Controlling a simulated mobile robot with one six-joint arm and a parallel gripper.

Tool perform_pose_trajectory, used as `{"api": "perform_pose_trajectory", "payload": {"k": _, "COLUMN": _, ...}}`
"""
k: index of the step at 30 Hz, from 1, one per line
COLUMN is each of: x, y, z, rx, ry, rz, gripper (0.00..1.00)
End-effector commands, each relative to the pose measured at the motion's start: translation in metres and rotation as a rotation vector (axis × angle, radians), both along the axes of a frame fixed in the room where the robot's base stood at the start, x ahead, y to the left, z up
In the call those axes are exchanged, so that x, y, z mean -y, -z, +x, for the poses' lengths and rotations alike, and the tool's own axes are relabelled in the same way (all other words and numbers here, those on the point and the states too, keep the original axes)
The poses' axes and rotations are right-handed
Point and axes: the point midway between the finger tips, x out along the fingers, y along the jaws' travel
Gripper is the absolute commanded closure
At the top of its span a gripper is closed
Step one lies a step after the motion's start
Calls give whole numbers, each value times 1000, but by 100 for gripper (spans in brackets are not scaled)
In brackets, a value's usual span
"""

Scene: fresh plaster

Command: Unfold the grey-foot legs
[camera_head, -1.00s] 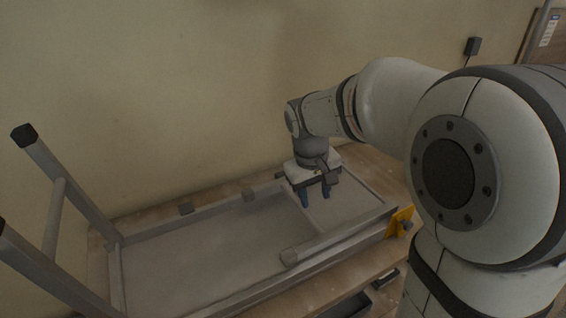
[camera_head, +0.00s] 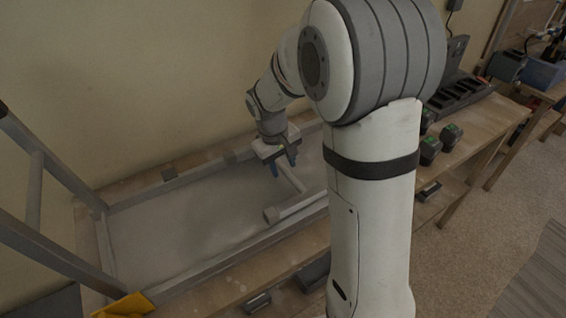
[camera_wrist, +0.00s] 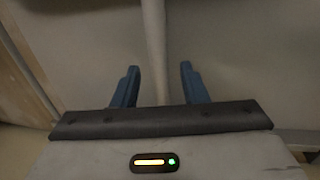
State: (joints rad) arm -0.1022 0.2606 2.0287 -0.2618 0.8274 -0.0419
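An upturned table lies on a wooden bench, its pale underside (camera_head: 190,220) facing up. The folded leg pair lies flat at the right, partly behind my arm. Its near leg ends in a light grey foot (camera_head: 271,214); a block on the far rail (camera_head: 231,157) looks like the other foot. A crossbar (camera_head: 290,178) joins these legs. My gripper (camera_head: 283,166) is open above the crossbar, blue fingers pointing down. In the wrist view the bar (camera_wrist: 154,40) runs between the spread fingers (camera_wrist: 159,68), touching neither. Its depth relative to the fingertips is unclear.
The other leg pair (camera_head: 60,170) stands raised at the left. A yellow piece (camera_head: 125,305) is at the near left corner. The wall (camera_head: 150,70) is close behind the bench. Green-and-black blocks (camera_head: 430,150) and a dark rack (camera_head: 465,90) stand at the right.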

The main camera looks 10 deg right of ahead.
Motion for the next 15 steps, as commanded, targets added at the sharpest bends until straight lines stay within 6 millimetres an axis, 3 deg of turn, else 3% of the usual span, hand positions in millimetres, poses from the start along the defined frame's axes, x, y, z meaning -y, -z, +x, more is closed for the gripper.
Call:
{"api": "perform_pose_trajectory", "payload": {"k": 5, "x": 0, "y": 0, "z": 0, "rx": 0, "ry": 1, "rz": 0, "gripper": 60}}
{"api": "perform_pose_trajectory", "payload": {"k": 15, "x": 1, "y": 0, "z": 0, "rx": 0, "ry": 1, "rz": 0, "gripper": 88}}
